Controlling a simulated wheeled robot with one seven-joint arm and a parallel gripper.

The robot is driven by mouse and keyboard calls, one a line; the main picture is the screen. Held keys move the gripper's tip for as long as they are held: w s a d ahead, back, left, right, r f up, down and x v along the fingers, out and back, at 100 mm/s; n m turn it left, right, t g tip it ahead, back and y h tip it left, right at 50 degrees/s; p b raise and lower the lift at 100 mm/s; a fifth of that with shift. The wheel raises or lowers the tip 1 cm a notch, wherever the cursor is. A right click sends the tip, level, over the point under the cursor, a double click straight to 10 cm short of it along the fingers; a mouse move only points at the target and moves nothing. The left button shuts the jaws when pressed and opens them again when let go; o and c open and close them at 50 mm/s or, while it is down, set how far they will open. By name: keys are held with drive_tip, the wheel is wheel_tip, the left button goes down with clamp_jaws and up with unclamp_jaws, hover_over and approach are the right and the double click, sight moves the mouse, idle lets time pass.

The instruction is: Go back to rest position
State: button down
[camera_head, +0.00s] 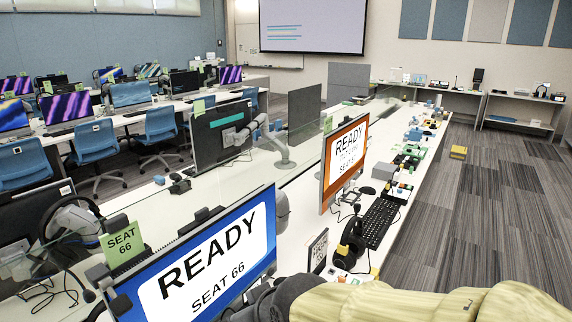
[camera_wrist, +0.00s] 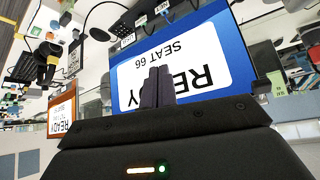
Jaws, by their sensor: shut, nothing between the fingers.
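My gripper (camera_wrist: 158,88) shows in the wrist view with its two dark fingers together and nothing between them. The wrist view is upside down, and the fingers stand in front of the blue "READY SEAT 66" monitor (camera_wrist: 228,35). In the head view that monitor (camera_head: 250,232) stands at the bottom centre. My arm in a pale yellow sleeve reaches in along the bottom right of the head view. Its dark end is near the monitor's lower right corner. The fingertips are hidden in the head view, and I cannot tell the gap to the screen.
An orange "READY" monitor (camera_head: 346,156) stands farther along the desk. A black keyboard (camera_head: 378,222) and black headphones (camera_head: 350,243) lie beside it. Small coloured items line the long white desk (camera_head: 425,150). Blue chairs (camera_head: 158,132) are at left. The striped carpet (camera_head: 500,195) at right is mostly clear, with a yellow box (camera_head: 458,152).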

drive_tip(key=d+f+m+g+h+p, duration=0.1)
drive_tip(key=d+f, duration=0.4)
drive_tip(key=d, duration=0.5)
drive_tip(key=d+f+m+g+h+p, duration=0.1)
drive_tip(key=d+f+m, duration=0.4)
drive_tip(key=d, duration=0.6)
drive_tip(key=m+g+h, duration=0.1)
drive_tip(key=h, duration=0.1)
drive_tip(key=shift+s+d+g+h, duration=0.15)
drive_tip(key=shift+s+g+h, duration=0.15)
drive_tip(key=shift+s, duration=0.05)
drive_tip(key=shift+f, duration=0.1)
